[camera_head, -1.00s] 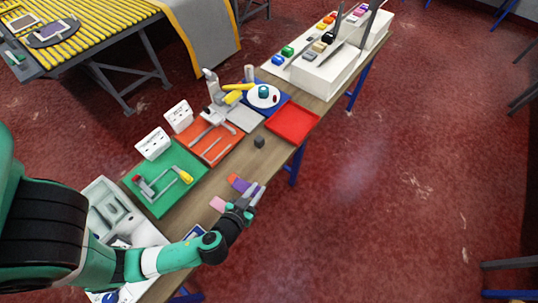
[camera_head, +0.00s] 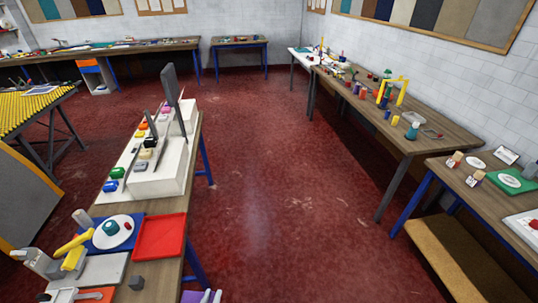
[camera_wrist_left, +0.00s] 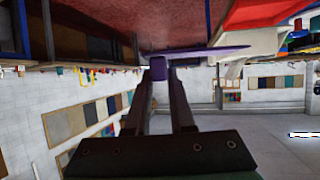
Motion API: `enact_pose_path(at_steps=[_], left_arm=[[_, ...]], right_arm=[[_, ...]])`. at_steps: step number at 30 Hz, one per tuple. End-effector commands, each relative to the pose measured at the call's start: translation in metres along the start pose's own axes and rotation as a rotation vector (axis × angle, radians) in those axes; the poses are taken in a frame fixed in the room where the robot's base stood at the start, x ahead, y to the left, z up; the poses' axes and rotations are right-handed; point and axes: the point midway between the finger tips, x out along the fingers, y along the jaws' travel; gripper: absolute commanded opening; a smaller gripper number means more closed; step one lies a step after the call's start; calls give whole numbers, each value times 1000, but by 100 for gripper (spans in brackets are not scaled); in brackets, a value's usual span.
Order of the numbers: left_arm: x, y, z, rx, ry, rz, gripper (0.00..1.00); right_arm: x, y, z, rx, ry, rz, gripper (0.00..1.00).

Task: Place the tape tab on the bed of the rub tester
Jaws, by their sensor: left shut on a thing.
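My left gripper (camera_head: 210,297) shows only as pale fingertips at the bottom edge of the head view, right of the bench. A purple piece (camera_head: 191,297), which I take for the tape tab, is beside the tips. In the left wrist view my left gripper (camera_wrist_left: 160,76) is shut on the purple piece (camera_wrist_left: 158,67), and a thin purple strip extends right from it. A grey device with a yellow lever (camera_head: 72,245) and pale flat plate (camera_head: 104,269) stands at the lower left; I cannot tell for certain that it is the rub tester. My right gripper is out of view.
A red tray (camera_head: 161,237) lies on the bench, beside a blue mat (camera_head: 99,238) with a white disc. A white rack (camera_head: 163,172) stands farther back. Open red floor lies right of the bench.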

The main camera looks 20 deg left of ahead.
Motion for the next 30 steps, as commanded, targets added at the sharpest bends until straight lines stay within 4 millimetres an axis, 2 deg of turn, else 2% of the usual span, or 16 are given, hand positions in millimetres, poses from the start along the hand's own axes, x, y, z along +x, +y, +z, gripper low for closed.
enact_pose_path(at_steps=[4,7,9,18,21,25,30], left_arm=[[-2,25,-7,70,3,151,0],[-3,29,-12,106,3,225,0],[-24,29,-36,115,-1,234,0],[-95,20,-101,116,-4,233,0],[-114,18,-118,115,-2,233,0],[-129,15,-128,115,-2,233,0],[-133,14,-128,115,-1,233,0]], right_arm=[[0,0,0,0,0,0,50],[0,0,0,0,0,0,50],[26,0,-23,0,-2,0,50],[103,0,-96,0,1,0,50],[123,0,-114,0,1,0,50],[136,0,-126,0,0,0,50],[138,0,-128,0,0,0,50]])
